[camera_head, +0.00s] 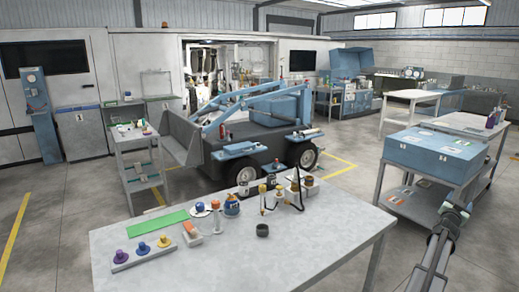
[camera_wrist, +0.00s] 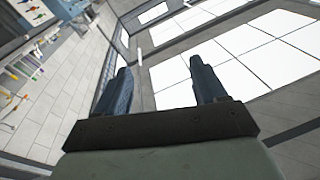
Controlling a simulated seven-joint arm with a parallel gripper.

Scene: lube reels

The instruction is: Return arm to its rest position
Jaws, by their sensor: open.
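My arm rises at the lower right in the head view, clear of the table (camera_head: 300,235) and to its right. My gripper (camera_head: 464,192) is at its upper end, in front of the blue case on the side cart. In the wrist view, my gripper (camera_wrist: 168,85) shows two dark fingers spread apart with nothing between them. The wrist camera faces the bright windows and ceiling, tilted, with no work surface near the fingers.
The table carries a green mat (camera_head: 157,224), a strip with coloured knobs (camera_head: 142,251), a dark ring (camera_head: 262,230) and several bottles. A blue case (camera_head: 432,150) lies on the cart at right. A blue loader (camera_head: 255,125) stands behind. The table's right part is bare.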

